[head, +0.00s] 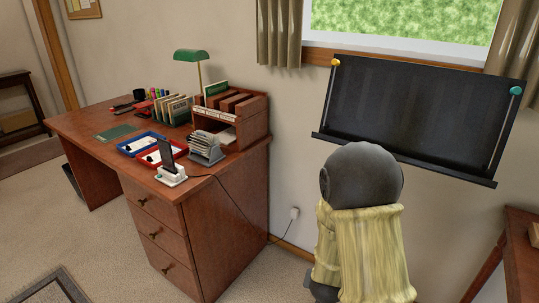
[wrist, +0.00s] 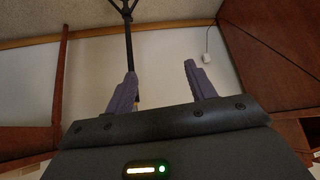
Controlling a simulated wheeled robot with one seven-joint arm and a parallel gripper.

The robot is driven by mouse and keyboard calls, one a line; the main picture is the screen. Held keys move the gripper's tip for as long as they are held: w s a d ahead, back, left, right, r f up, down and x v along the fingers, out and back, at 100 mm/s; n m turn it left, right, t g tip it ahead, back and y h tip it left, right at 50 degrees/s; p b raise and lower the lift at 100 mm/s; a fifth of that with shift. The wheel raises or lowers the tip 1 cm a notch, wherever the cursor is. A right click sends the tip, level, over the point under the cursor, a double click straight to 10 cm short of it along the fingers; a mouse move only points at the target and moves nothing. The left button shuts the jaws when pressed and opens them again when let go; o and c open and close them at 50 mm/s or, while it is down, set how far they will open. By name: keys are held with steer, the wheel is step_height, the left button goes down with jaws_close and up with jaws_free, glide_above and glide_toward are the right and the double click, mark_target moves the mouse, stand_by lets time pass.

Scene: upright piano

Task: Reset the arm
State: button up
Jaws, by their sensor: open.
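My gripper (wrist: 160,69) shows in the wrist view with its two dark fingers spread apart and nothing between them. In the head view, my arm is at the lower right of centre, with a dark grey rounded joint above a pale yellow ribbed cover. The arm stands in front of the wall, to the right of the desk (head: 229,244). My gripper itself is hidden in the head view.
A black panel (head: 420,110) with yellow and teal knobs hangs behind my arm. The desk bears trays, a phone stand and a green lamp (head: 192,56). A cord runs to a wall plug (head: 294,213). Brown furniture (head: 520,245) stands at right.

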steer(key=s+r+n+g+y, duration=0.2)
steer(key=s+r+n+g, duration=0.2)
steer(key=s+r, duration=0.85)
steer(key=w+r+p+v, duration=0.1)
steer(key=w+p+v, duration=0.2)
steer(key=p+v, duration=1.1)
steer(key=w+p+v, duration=0.4)
steer(key=p+v, duration=1.1)
steer(key=p, duration=0.1)
steer(key=shift+r, duration=0.35)
steer(key=shift+s, duration=0.15)
steer(key=c, duration=0.3)
steer(key=shift+c, duration=0.5)
